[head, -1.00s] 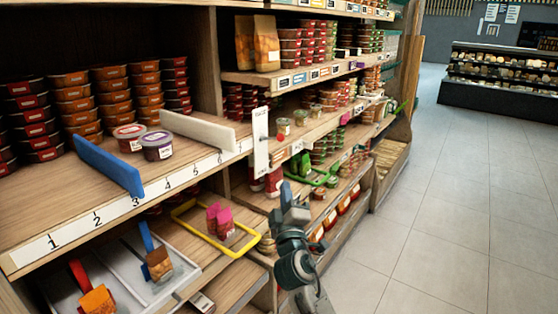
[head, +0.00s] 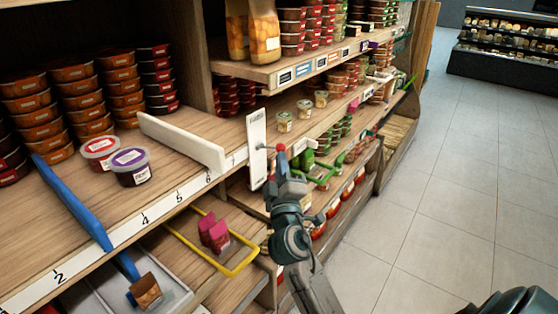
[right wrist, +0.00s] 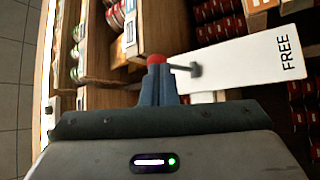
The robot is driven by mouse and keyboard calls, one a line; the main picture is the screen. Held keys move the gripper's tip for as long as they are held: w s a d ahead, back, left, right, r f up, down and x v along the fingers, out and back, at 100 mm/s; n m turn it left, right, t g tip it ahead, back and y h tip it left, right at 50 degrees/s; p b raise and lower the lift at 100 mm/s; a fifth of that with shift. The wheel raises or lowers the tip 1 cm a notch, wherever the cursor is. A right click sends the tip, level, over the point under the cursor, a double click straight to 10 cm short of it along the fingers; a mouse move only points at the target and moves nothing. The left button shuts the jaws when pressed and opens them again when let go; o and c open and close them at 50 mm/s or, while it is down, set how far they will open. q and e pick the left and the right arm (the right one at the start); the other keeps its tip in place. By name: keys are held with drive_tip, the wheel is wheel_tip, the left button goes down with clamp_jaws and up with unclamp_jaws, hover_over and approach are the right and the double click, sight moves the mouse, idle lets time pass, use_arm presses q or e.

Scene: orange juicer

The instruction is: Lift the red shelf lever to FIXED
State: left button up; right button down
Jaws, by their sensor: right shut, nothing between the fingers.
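The red lever knob (head: 280,147) sits on a short dark rod that sticks out from a white upright plate (head: 257,150) at the shelf's front edge. In the right wrist view the red knob (right wrist: 157,59) is right at my fingertips, and the plate (right wrist: 250,67) reads FREE at its right end. No FIXED label is legible. My right gripper (head: 283,165) is just below the knob in the head view, its fingers (right wrist: 158,88) shut with nothing between them. The knob appears at or just past the tips; I cannot tell whether they touch. My left gripper is not in view.
A numbered shelf (head: 130,228) with a blue divider (head: 72,200), a white divider (head: 180,142) and stacked tubs is at left. Below is a yellow-framed tray (head: 232,272). Stocked shelves flank the lever closely. Open tiled floor (head: 440,180) lies to the right.

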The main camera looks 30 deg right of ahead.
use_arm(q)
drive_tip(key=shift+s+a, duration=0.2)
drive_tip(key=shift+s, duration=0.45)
use_arm(e)
drive_tip(key=shift+s+a+r, duration=0.1)
drive_tip(key=shift+s+r, duration=0.05)
drive_tip(key=shift+r, duration=0.05)
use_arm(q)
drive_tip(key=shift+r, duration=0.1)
use_arm(e)
drive_tip(key=r+n+p, duration=0.1)
drive_tip(key=p, duration=0.3)
drive_tip(key=shift+r+y, duration=0.25)
drive_tip(key=shift+y, duration=0.15)
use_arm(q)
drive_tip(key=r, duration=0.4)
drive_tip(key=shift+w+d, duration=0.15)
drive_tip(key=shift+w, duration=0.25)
use_arm(e)
drive_tip(key=shift+w+r+g, duration=0.3)
drive_tip(key=shift+r, duration=0.2)
